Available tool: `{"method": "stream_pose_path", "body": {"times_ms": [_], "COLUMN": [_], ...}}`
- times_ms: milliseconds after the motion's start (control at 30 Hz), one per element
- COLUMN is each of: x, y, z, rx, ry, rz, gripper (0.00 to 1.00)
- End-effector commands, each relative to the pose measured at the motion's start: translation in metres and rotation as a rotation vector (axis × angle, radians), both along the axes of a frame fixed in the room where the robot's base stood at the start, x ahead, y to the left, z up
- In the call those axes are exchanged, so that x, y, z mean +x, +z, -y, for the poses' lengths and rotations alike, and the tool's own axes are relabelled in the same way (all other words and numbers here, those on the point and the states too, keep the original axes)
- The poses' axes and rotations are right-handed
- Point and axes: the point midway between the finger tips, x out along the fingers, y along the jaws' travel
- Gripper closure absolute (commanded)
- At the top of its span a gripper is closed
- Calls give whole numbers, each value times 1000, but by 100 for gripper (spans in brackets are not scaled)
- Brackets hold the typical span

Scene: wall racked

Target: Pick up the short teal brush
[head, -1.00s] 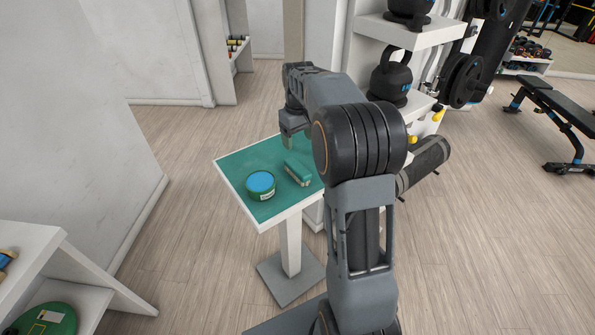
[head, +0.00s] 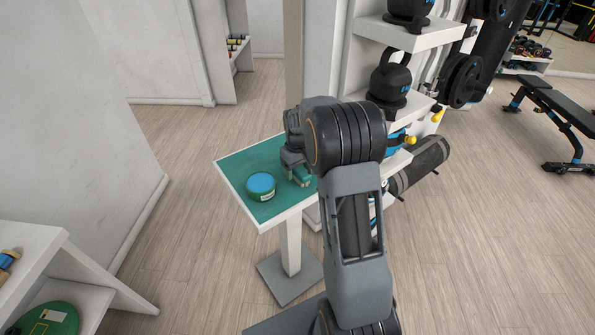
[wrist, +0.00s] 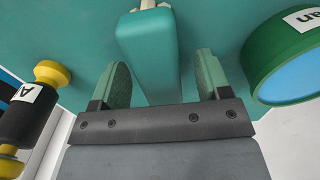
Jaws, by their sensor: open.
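The short teal brush (wrist: 150,50) lies on the green top of the small table (head: 240,166). In the wrist view its teal block runs between the two fingers of my gripper (wrist: 163,82), with pale bristles at the far end. The fingers are open, one on each side, with a gap to the brush on both sides. In the head view only part of the brush (head: 300,181) shows, below my gripper; my arm hides the rest.
A round green tin with a blue top (head: 261,186) stands left of the brush; it also shows in the wrist view (wrist: 292,70). A black and yellow object (wrist: 32,110) is at the wrist view's left. A rack with kettlebells (head: 390,78) stands behind my arm.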

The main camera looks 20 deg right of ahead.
Motion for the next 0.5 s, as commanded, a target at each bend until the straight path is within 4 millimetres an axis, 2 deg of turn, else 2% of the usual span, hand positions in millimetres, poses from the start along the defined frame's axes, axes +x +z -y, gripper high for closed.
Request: {"method": "stream_pose_path", "body": {"times_ms": [333, 500], "x": [0, 0], "y": [-6, -5], "z": [0, 0], "rx": [0, 0], "ry": [0, 0], "rz": [1, 0], "gripper": [31, 47]}}
